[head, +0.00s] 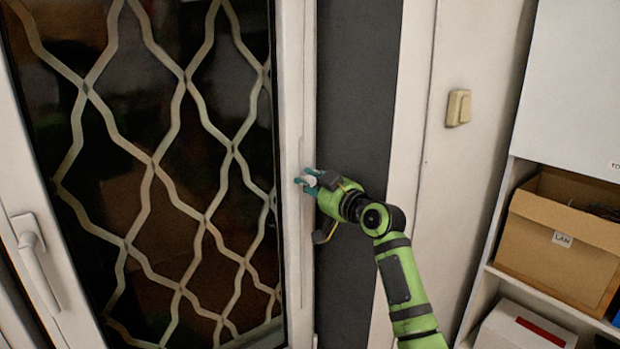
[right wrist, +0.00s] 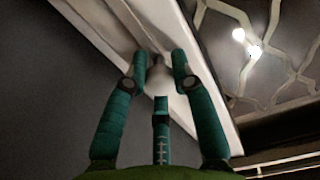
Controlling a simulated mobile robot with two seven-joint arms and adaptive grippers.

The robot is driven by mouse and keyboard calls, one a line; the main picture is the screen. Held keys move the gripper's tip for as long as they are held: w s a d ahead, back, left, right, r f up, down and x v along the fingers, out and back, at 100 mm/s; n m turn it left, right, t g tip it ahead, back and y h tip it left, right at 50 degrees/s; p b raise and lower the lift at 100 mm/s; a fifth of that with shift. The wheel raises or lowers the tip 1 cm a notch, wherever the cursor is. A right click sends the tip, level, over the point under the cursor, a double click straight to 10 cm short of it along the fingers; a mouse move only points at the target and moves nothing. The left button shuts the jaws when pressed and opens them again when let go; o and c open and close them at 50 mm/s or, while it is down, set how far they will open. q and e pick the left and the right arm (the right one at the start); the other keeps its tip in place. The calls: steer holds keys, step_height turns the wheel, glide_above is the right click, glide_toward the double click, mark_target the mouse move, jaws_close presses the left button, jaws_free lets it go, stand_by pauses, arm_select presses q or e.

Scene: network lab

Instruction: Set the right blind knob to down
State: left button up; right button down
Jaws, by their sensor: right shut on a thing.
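My right gripper (head: 308,181) reaches in from the lower right to the right-hand edge of the white window frame. Its teal fingers are shut on a small pale knob (head: 311,181), mostly hidden by the fingers in the head view. In the right wrist view the fingers (right wrist: 160,68) stand on both sides of the pale knob (right wrist: 160,78), against the white frame. The knob's setting cannot be read. My left gripper is not in view.
The window (head: 150,150) has a wavy metal grille behind its glass and a white handle (head: 34,268) at left. A cream switch (head: 459,107) is on the wall. Shelves at right hold a cardboard box (head: 556,250) labelled LAN and a white box (head: 520,330).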

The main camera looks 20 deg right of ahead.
arm_select(q)
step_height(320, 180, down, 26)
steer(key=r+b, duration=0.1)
steer(key=b, duration=2.3)
arm_select(e)
glide_above(303, 300)
steer(key=v, duration=0.4)
steer(key=f, duration=3.1)
steer(key=shift+w+a+f, duration=0.1)
steer(key=shift+w+f, duration=0.15)
steer(key=shift+f, duration=0.05)
step_height(303, 300, down, 6)
steer(key=b, duration=0.4)
steer(key=shift+f+b, duration=0.2)
steer(key=shift+b, duration=0.15)
steer(key=shift+f, duration=0.15)
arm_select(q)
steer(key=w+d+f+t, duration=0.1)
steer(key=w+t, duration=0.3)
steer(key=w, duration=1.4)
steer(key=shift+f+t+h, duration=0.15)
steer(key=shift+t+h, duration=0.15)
arm_select(e)
steer(key=shift+a+f, duration=0.1)
steer(key=shift+f, duration=0.05)
steer(key=c, duration=1)
jaws_free()
